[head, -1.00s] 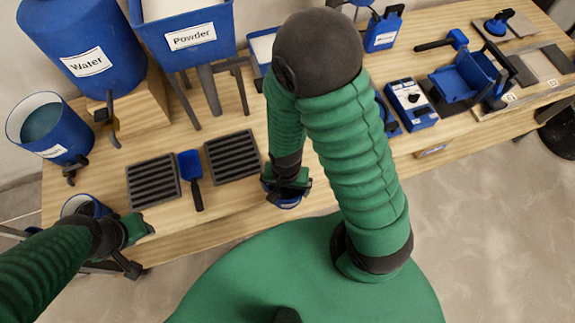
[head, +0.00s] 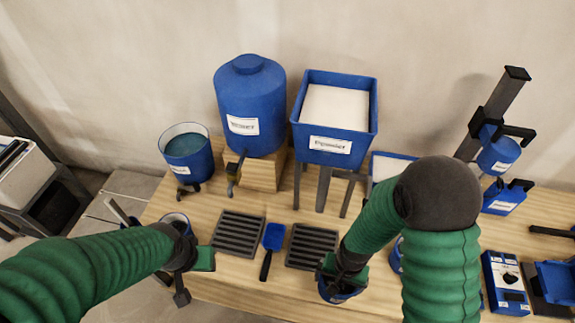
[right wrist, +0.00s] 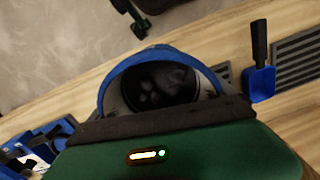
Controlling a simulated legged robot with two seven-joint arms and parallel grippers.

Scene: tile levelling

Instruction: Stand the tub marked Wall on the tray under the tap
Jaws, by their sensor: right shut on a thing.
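My right gripper (head: 343,272) is shut on a blue-rimmed tub (head: 338,293), held near the front right of the right slatted tray. In the right wrist view the tub (right wrist: 158,82) shows a dark inside; I see no readable mark. The left slatted dark tray (head: 239,235) lies in front of the Water tank (head: 250,100), whose tap (head: 234,175) juts out above and behind it. My left gripper (head: 193,262) is left of that tray, beside a small blue tub (head: 178,220) partly hidden by my arm. I cannot tell its jaw state.
A blue scoop (head: 273,237) lies between the left tray and the right tray (head: 312,246). A Powder hopper (head: 338,115) on legs stands behind the right tray. A blue bucket (head: 187,155) of liquid stands left of the tank. A blue device (head: 506,283) sits at right.

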